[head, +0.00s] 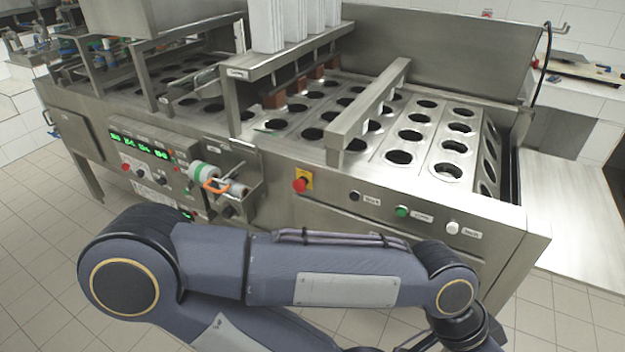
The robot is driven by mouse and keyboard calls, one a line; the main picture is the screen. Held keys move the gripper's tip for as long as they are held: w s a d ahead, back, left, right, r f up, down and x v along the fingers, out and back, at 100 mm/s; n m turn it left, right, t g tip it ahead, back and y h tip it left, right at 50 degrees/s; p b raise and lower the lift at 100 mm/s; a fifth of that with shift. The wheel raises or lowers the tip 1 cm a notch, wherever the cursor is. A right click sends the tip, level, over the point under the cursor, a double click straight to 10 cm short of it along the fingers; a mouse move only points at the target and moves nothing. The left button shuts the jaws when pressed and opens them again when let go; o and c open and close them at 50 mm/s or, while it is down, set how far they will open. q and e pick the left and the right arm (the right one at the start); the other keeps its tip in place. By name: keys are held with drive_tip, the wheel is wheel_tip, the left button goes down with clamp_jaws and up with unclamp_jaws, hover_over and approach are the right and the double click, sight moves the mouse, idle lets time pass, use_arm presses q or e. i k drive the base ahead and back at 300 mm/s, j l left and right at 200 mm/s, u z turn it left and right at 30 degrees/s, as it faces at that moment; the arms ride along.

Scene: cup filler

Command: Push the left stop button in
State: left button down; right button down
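A red mushroom button (300,185) on a yellow plate sits on the front panel of the steel cup filler, near the middle of the view. A smaller red button or knob (125,168) sits further left on the control panel, below green lit displays. I cannot tell from its size whether it is a stop button. One of my arms lies across the lower part of the view, in front of the machine and apart from both red buttons in the picture. Its dark wrist end runs off the bottom edge, and no gripper fingers show clearly. My other gripper is out of view.
The cup filler (480,208) has a top plate with rows of round holes. A black button (354,195), a green button (402,211) and a white button (452,228) line its front. An orange-and-white roller part (205,174) juts out by the control panel. Tiled floor (40,255) is free at left.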

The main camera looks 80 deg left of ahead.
sight(299, 186)
drive_tip(key=j+u, duration=0.15)
drive_tip(key=u, duration=2.75)
drive_tip(key=i+l+z, duration=0.15)
drive_tip(key=i+l, duration=0.15)
drive_tip(key=l, duration=0.15)
drive_tip(key=i+l+z, duration=0.1)
drive_tip(key=i+l, duration=0.2)
drive_tip(key=l, duration=0.15)
